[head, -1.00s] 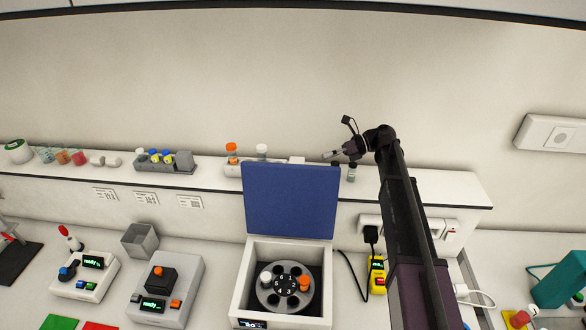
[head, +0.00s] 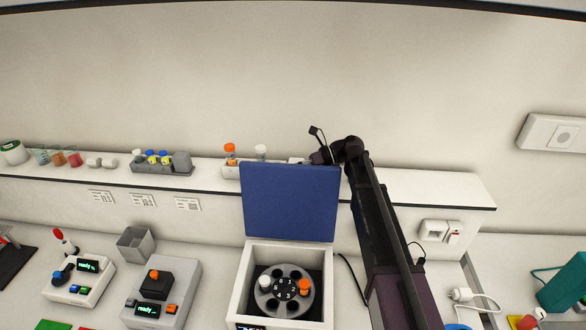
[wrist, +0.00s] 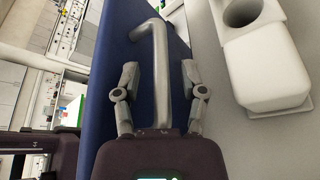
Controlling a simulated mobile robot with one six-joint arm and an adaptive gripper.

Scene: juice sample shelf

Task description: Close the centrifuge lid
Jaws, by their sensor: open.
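The centrifuge (head: 237,295) stands open, with its blue lid (head: 290,203) upright at the back. Its rotor (head: 272,306) shows numbered slots, with an orange-capped and a white-capped tube in it. In the wrist view the blue lid (wrist: 112,45) fills the left middle, and a grey bent handle (wrist: 161,75) stands out from it. My gripper (wrist: 160,75) is open, with one finger on each side of the handle. A gap shows between handle and fingers. In the head view the fingers are hidden around the lid's top edge, below my wrist.
The wall shelf (head: 420,187) runs behind the lid. A white rack (head: 229,171) with orange- and white-capped tubes sits on it; a white holder (wrist: 268,75) is close on the right in the wrist view. A grey device (head: 190,285) stands left of the centrifuge.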

